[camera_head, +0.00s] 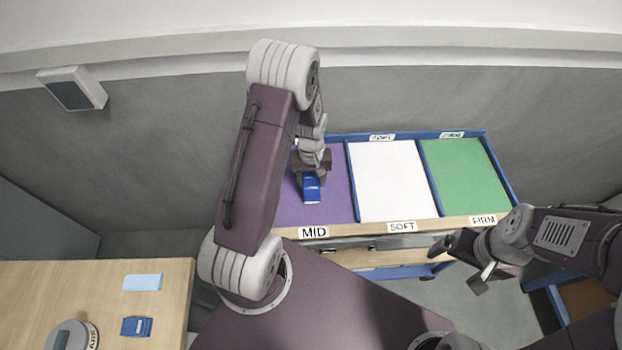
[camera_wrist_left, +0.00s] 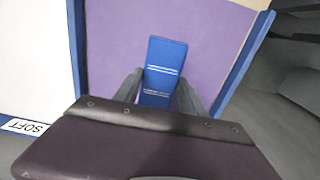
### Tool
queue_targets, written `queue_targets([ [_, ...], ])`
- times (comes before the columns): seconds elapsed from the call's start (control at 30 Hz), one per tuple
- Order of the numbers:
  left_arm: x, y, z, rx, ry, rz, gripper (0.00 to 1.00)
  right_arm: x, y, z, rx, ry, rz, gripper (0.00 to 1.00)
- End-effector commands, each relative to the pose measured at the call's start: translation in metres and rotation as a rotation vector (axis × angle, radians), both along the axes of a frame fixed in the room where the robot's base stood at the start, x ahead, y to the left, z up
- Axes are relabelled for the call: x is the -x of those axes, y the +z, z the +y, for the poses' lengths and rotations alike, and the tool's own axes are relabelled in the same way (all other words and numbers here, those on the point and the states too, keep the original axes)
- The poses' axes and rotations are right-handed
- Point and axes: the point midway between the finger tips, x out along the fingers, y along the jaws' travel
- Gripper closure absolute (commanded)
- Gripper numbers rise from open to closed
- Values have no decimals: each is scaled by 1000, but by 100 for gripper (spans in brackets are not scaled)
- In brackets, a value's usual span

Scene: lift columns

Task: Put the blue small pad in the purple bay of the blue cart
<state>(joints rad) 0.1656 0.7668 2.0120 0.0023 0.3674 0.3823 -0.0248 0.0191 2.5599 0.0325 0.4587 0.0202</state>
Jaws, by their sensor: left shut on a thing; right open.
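The blue small pad (camera_head: 311,187) is in my left gripper (camera_head: 312,176), over the purple bay (camera_head: 325,207) of the blue cart (camera_head: 348,182). In the left wrist view the pad (camera_wrist_left: 165,65) shows two pairs of pale stripes and sits between the fingers of my left gripper (camera_wrist_left: 158,98), with the purple floor (camera_wrist_left: 115,40) behind it. I cannot tell whether the pad touches the bay floor. My left arm hides the left part of the bay.
The cart's white bay (camera_head: 385,180) and green bay (camera_head: 463,175) are empty; front labels read MID, SOFT and FIRM. A wooden table (camera_head: 60,285) at left holds a light blue pad (camera_head: 142,282), another blue pad (camera_head: 136,327) and a round grey object (camera_head: 70,336). A blue-edged bin (camera_head: 545,305) stands low at right.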

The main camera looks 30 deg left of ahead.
Motion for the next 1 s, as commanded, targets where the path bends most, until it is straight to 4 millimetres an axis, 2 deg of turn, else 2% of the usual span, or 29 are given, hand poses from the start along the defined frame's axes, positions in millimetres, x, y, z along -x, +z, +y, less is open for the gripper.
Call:
queue_targets([
  [0.17,0,-5,0,1,0,1,100,0,-4,0,0,0,0,8],
  [0.2,0,-3,0,0,0,0,41,0,-2,0,0,0,0,8],
  [0.23,0,-3,0,0,0,0,32,0,-2,0,0,0,0,8],
  [0.27,0,-3,0,0,0,0,30,0,-2,0,0,0,0,8],
  [0.53,0,-3,0,0,0,0,30,0,-2,0,0,0,0,8],
  [0.67,-1,6,0,-1,0,-3,30,0,-1,0,0,0,0,8],
  [1.0,-2,82,0,-1,0,-5,30,0,-5,0,0,0,0,8],
])
